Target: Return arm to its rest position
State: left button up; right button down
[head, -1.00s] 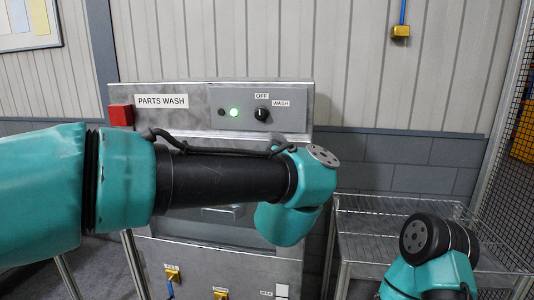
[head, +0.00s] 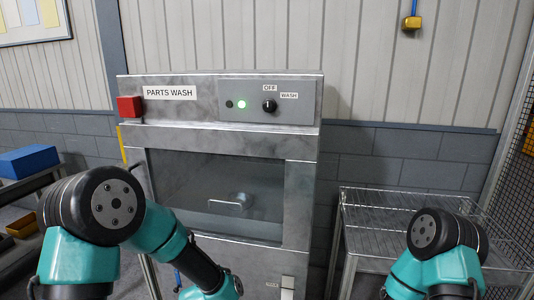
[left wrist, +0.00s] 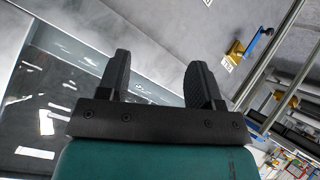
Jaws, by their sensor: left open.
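My left arm shows in the head view as teal and black links folded at the lower left, in front of the parts washer (head: 220,110). Its gripper is below the head view. In the left wrist view my left gripper (left wrist: 160,82) has its two black fingers apart with nothing between them. My right arm shows as teal and black links at the lower right of the head view. Its gripper is not in view.
The washer's glass door (head: 220,190) is closed, with a green light (head: 241,105) on its panel. A wire rack (head: 380,208) stands to the right. A blue box (head: 28,161) sits at the left.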

pick_arm(q)
jog(key=s+a+f+m+g, duration=0.1)
jog(key=s+a+f+g, duration=0.3)
jog(key=s+f, duration=0.6)
jog(key=s+a+f+g+h, duration=0.1)
jog(key=s+a+f+g, duration=0.4)
jog(key=s+f, duration=0.5)
jog(key=s, duration=0.3)
jog(key=shift+s+f+m+g, duration=0.15)
jog(key=shift+s+m+g, duration=0.15)
jog(key=shift+m, duration=0.1)
jog(key=shift+w, duration=0.1)
